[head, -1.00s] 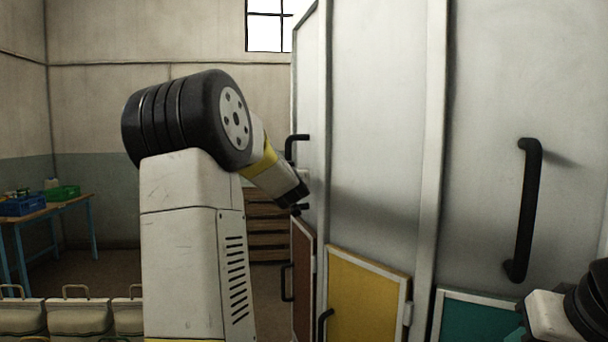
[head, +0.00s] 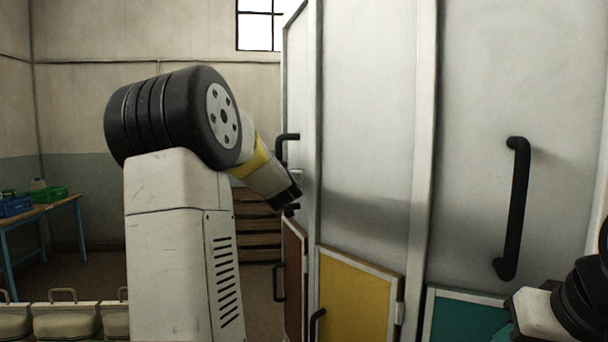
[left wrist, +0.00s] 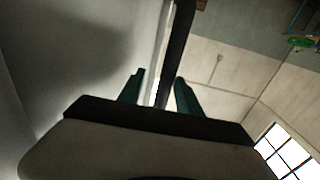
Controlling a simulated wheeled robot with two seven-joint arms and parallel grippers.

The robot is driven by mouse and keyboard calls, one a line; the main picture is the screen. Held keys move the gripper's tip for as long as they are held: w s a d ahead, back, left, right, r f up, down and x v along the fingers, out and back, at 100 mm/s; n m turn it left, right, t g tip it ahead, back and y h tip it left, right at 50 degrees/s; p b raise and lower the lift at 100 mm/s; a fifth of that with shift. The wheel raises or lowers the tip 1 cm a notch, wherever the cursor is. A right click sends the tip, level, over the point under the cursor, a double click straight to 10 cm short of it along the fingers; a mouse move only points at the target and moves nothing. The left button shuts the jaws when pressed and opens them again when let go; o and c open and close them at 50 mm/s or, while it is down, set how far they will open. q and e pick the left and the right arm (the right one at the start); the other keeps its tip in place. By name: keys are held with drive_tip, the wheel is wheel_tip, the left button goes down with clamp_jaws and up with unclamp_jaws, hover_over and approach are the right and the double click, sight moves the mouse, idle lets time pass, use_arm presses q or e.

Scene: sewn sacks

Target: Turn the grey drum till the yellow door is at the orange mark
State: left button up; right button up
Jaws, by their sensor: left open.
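The tall grey drum (head: 370,120) fills the right half of the head view. The yellow door (head: 355,295) is low on its front, between a dark red door (head: 293,275) on the left and a teal door (head: 462,318) on the right. I see no orange mark. My left gripper (head: 291,203) is at the drum's left side, by a black upright handle (head: 284,137). In the left wrist view the open gripper (left wrist: 158,78) has the dark handle bar (left wrist: 176,50) between its fingers; whether they touch it, I cannot tell.
Another long black handle (head: 515,210) stands out from the drum's right panel. Several pale sacks (head: 65,320) stand at the lower left. A blue-legged table (head: 42,208) with crates is at the far left. Wooden slats (head: 258,225) show behind my left arm.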

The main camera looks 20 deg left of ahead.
use_arm(q)
drive_tip(key=v, duration=0.6)
drive_tip(key=shift+s+d, duration=0.3)
drive_tip(key=shift+s, duration=0.05)
drive_tip(key=shift+c, duration=0.4)
